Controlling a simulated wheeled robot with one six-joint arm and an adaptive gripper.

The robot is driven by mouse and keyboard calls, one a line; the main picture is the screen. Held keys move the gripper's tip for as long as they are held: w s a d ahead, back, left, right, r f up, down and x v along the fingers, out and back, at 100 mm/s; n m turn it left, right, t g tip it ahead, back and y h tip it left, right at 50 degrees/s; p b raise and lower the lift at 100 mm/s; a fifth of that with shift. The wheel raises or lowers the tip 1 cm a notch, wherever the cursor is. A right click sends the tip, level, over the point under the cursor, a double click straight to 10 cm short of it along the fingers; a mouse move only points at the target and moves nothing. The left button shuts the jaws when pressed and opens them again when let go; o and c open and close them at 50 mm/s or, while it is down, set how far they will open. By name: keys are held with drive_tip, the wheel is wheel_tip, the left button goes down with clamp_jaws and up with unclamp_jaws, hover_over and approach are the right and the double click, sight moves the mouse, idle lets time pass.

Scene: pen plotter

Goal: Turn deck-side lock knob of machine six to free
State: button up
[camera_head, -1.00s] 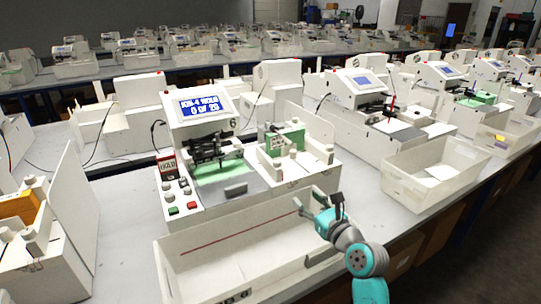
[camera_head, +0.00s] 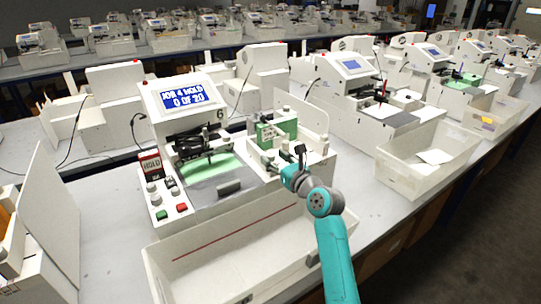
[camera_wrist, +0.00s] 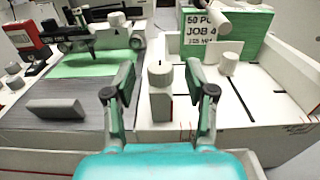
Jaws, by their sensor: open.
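Machine six (camera_head: 222,126) is white, with "6" beside a blue screen (camera_head: 181,95) reading "JOB 4 HOLD 0 OF 20". In the wrist view, a white upright knob (camera_wrist: 160,92) with a dark mark stands at the near edge between the green deck and the card tray. It appears to be the deck-side lock knob. My gripper (camera_wrist: 158,78) is open and empty, one finger on each side of the knob in the picture, with gaps on both sides. In the head view my gripper (camera_head: 292,162) is over the front right of machine six, hiding part of it.
A green card stack (camera_wrist: 240,30) with a "JOB 4" label stands behind other white knobs (camera_wrist: 228,63). A grey block (camera_wrist: 56,108) lies on the deck's front. A red "HOLD" tag (camera_head: 150,164) is at left. A white open bin (camera_head: 165,262) is in front.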

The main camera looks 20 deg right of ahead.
drive_tip(key=shift+x, duration=1.3)
drive_tip(key=shift+c, duration=0.2)
clamp_jaws()
